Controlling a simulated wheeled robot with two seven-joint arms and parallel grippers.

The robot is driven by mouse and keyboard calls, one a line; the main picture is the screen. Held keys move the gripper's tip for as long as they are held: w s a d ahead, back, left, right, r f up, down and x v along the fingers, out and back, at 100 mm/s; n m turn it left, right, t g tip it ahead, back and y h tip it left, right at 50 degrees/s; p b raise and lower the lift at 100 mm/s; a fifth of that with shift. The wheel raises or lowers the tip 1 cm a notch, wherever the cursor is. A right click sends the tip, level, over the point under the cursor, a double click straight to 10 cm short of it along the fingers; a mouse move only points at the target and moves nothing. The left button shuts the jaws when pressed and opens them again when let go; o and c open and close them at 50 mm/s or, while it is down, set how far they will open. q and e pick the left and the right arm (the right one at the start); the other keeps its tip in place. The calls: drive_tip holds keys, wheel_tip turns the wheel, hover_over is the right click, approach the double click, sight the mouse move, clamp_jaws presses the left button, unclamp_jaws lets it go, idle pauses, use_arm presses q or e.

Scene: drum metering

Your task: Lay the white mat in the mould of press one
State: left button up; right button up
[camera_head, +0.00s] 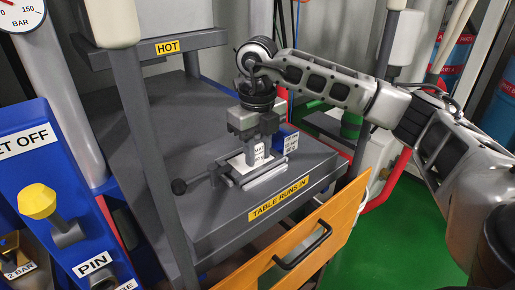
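My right gripper (258,155) points straight down over the table of the press, its fingers at a small upright white tab with dark lettering (259,152). The tab looks like part of the white mat, and the fingers appear closed on it. Flat white surface (240,162) shows around and below the fingers, inside the low grey frame of the mould (223,179). The fingers hide much of the mat, so I cannot tell whether it lies fully flat. My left gripper is out of view.
The grey press table (215,215) bears a "TABLE RUNS IN" label. A black-knobbed handle (179,187) sticks out left of the mould. A blue labelled block (287,140) stands behind right. A "HOT" shelf (150,50) and post stand left. An orange drawer (325,235) is below.

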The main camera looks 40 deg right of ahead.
sight(258, 144)
drive_tip(key=o, duration=0.4)
drive_tip(key=shift+r, duration=0.3)
wheel_tip(258, 144, up, 11)
drive_tip(key=shift+f+p, duration=0.1)
drive_tip(key=shift+p, duration=0.7)
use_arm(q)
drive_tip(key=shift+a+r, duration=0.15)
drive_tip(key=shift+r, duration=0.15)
use_arm(e)
drive_tip(key=shift+r, duration=0.5)
